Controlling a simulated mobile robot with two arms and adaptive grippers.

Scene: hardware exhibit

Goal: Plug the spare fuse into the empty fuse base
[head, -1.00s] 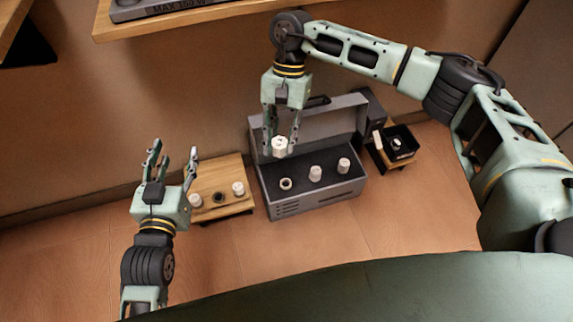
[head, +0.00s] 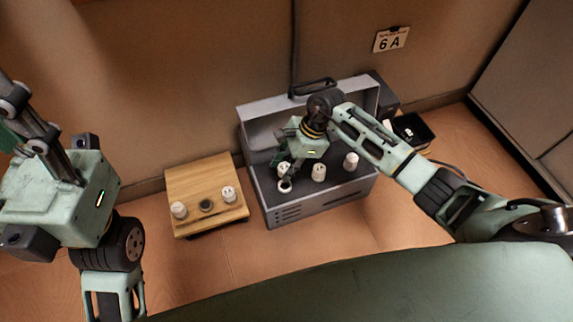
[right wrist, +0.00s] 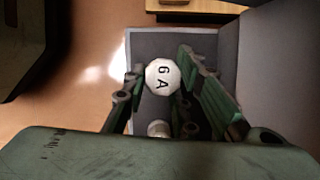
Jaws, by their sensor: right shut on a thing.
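The spare fuse (right wrist: 163,77), a white cap marked "6 A", is held between the fingers of my right gripper (head: 284,166); in the head view it shows as a white cap (head: 283,171). The empty fuse base (head: 285,186) is a pale ring with a dark hole at the left of the open grey box (head: 317,208). The held fuse is just behind and over this ring in the picture; the gap between them is unclear. Two white fuses (head: 319,172) (head: 351,160) sit to the right. My left gripper (head: 40,150) is at the far left, its fingertips unclear.
A wooden board (head: 195,177) left of the box carries two white caps and a dark ring. A small black tray (head: 413,130) stands right of the box. The raised lid (head: 262,118) is behind my right gripper.

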